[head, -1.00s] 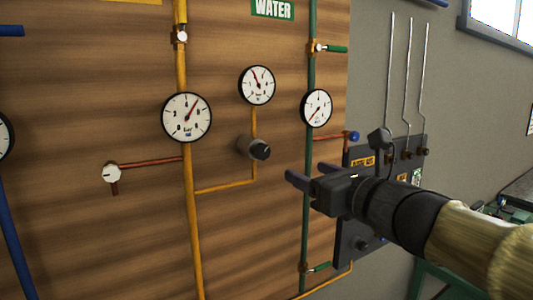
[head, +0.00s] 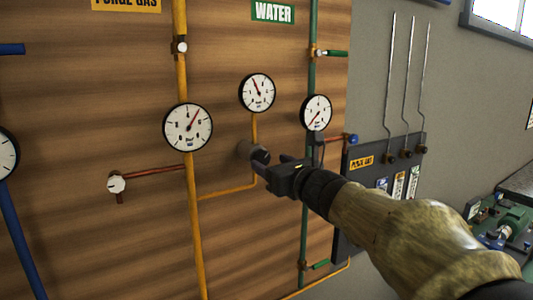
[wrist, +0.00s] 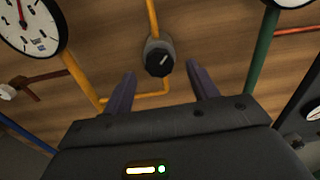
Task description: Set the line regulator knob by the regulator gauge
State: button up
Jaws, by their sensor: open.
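The line regulator knob is a dark round knob (wrist: 160,60) with a light pointer mark, on a grey body on the yellow branch pipe. In the head view the knob (head: 260,156) is partly hidden by my gripper (head: 262,164). The regulator gauge (head: 257,92) is the white dial directly above it, with a red needle pointing up and slightly left. In the wrist view my gripper (wrist: 163,92) is open and empty. Its two dark fingers point toward the board, one on each side below the knob, apart from it as far as I can tell.
A larger gauge (head: 188,127) sits on the yellow main pipe (head: 195,230) at the left. Another gauge (head: 317,113) is on the green water pipe (head: 309,180) at the right. A white round fitting (head: 117,183) ends a red pipe. Bare wooden board (head: 240,240) lies below the knob.

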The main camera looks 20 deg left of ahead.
aim_at(264, 159)
jog(key=shift+p+x, duration=0.75)
jog(key=shift+x, duration=1.1)
jog(key=shift+c, duration=0.2)
jog(key=c, duration=1)
